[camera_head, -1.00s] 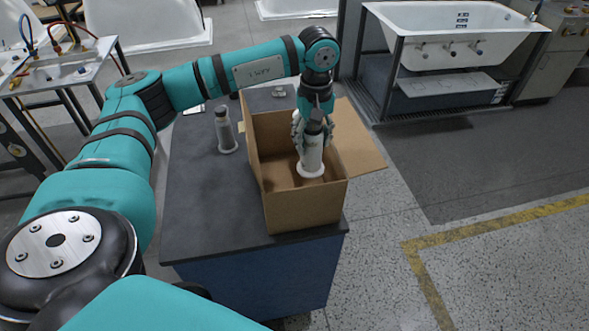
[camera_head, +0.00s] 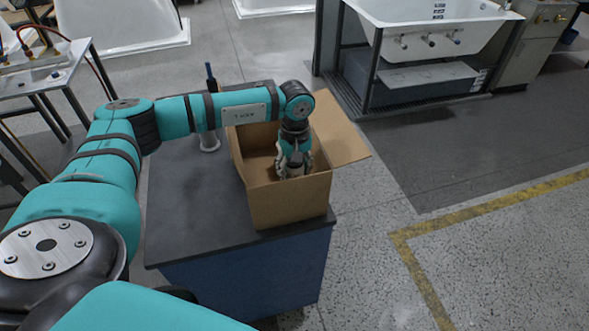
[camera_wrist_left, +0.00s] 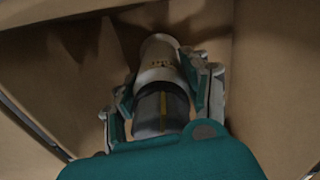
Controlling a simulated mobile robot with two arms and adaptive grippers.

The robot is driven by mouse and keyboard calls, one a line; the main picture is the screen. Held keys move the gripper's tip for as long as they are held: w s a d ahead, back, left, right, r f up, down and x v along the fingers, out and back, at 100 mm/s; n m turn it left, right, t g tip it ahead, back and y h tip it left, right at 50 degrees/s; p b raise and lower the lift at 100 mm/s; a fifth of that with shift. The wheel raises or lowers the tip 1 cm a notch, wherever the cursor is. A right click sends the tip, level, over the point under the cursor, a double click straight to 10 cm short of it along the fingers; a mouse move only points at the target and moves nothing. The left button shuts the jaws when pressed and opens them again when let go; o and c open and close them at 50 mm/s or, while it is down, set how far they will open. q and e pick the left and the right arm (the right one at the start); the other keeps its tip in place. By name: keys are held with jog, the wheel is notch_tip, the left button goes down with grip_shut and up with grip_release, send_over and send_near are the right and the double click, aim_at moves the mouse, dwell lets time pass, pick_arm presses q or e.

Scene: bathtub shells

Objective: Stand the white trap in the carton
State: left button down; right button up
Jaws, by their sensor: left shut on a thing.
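The open cardboard carton (camera_head: 290,205) stands on the dark table top. My left gripper (camera_head: 293,168) is down inside the carton, below its rim. In the left wrist view, the gripper (camera_wrist_left: 166,100) is shut on the white trap (camera_wrist_left: 160,55), around its dark upper part with a yellow stripe. The trap points away from the wrist, between the carton's walls. In the head view the carton's front wall and the gripper hide the trap. I cannot tell whether its foot touches the carton floor. My right gripper is in neither view.
A grey bottle-like part (camera_head: 209,143) stands on the table (camera_head: 190,215) left of the carton, partly hidden by my left arm. A carton flap (camera_head: 340,130) sticks out to the right. The table's front left is clear. A bathtub (camera_head: 430,25) is on a stand behind.

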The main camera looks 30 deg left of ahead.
pick_arm(q)
jog(key=shift+f, duration=0.6)
jog(key=c, duration=0.6)
grip_release()
jog(key=shift+r, duration=0.25)
notch_tip(320, 180, up, 10)
jog(key=b, duration=0.3)
jog(key=shift+r+b, duration=0.25)
jog(key=shift+b, duration=0.1)
jog(key=shift+r, duration=0.65)
